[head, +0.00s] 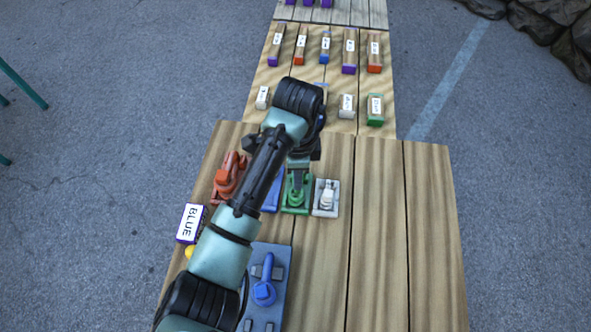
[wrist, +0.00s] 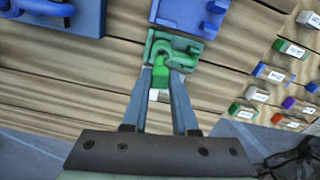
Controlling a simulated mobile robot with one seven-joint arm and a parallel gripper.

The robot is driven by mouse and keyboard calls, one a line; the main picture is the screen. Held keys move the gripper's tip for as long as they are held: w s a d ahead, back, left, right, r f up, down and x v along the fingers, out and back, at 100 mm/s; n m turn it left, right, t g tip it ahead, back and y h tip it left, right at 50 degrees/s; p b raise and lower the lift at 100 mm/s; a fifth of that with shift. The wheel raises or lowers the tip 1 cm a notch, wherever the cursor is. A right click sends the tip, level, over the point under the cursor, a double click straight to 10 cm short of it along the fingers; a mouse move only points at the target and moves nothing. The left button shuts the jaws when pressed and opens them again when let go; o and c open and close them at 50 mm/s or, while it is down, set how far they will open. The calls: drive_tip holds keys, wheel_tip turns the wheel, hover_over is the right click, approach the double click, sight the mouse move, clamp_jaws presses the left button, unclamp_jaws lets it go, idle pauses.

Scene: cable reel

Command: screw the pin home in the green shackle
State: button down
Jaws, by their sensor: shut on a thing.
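The green shackle (head: 297,194) stands on its green base on the wooden table, between a blue base and a grey base. In the wrist view the green shackle (wrist: 172,46) is just beyond my fingertips. My gripper (wrist: 160,80) is shut on a green piece, the pin's end (wrist: 161,77), at the near side of the shackle. The pin's thread and how deep it sits are hidden. In the head view my arm covers most of my gripper, and its fingers reach the shackle from the far side.
A red shackle (head: 228,178) and a white shackle (head: 326,196) stand on either side. A blue fixture (head: 264,290) and a box labelled BLUE (head: 190,223) are nearer. Labelled blocks (head: 349,50) stand on the farther table. The table's right side (head: 410,230) is clear.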

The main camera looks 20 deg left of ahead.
drive_tip(key=shift+w+a+f, duration=0.15)
drive_tip(key=shift+a+f, duration=0.05)
drive_tip(key=shift+f, duration=0.1)
drive_tip(key=shift+f+b, duration=0.1)
drive_tip(key=shift+b, duration=0.2)
drive_tip(key=shift+f+b, duration=1.05)
drive_tip(key=shift+f, duration=0.1)
drive_tip(key=shift+f+b, duration=0.4)
drive_tip(key=shift+f, duration=0.6)
drive_tip(key=c, duration=1.2)
unclamp_jaws()
drive_tip(key=shift+c, duration=0.2)
clamp_jaws()
